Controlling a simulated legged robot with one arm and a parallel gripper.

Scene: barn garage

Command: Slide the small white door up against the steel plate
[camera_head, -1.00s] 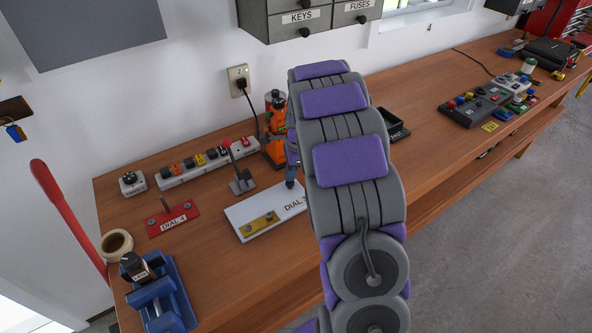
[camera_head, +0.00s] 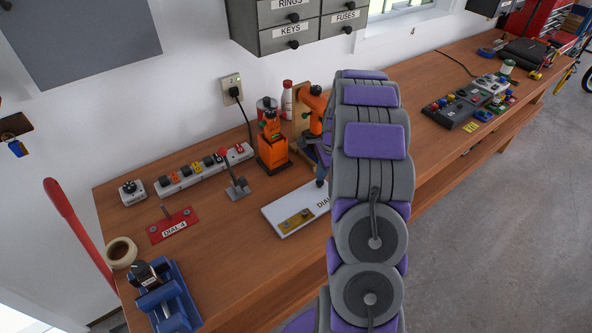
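A flat white board (camera_head: 283,226) with a brass plate (camera_head: 296,221) and a partly covered "DIAL" label lies on the bench. I cannot tell whether it is the small white door; no other white door is clear. A grey panel (camera_head: 85,35) hangs on the wall at the upper left, but I cannot tell whether it is the steel plate. My gripper (camera_head: 321,181) points down at the far end of my arm, over or just behind the board's back right part. My arm hides most of it and the board's right end, so its opening does not show.
An orange bottle jack (camera_head: 272,145), a lever (camera_head: 237,186) and a power strip (camera_head: 205,168) stand left of my gripper. A red "DIAL 4" plate (camera_head: 174,226) and blue vise (camera_head: 165,298) are farther left. Grey drawers (camera_head: 300,27) hang above. The bench front is mostly clear.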

